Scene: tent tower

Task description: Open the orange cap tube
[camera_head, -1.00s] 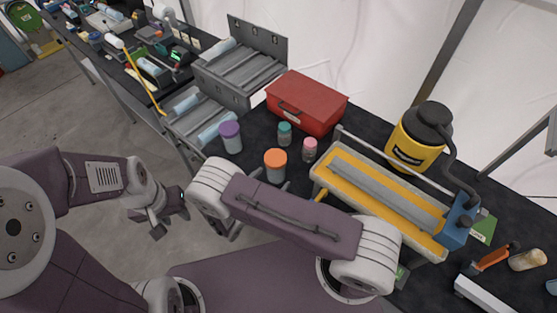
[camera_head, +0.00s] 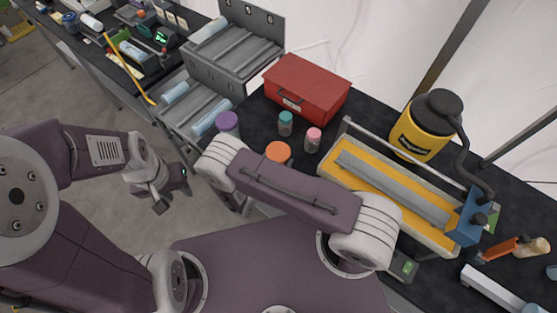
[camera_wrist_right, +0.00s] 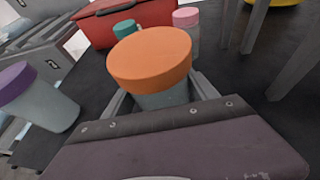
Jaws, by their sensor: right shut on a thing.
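The orange cap tube stands upright on the dark bench, its orange cap (camera_head: 278,152) showing just behind my right arm. In the right wrist view its wide orange cap (camera_wrist_right: 150,58) sits on a grey translucent body, with the cap on. My right gripper (camera_wrist_right: 162,97) is shut on the tube's body below the cap, one finger at each side. In the head view this gripper is hidden behind its own arm. My left gripper (camera_head: 172,190) is empty, fingers apart, out over the floor left of the bench and away from the tube.
Grey racks (camera_head: 235,45) stand at left.

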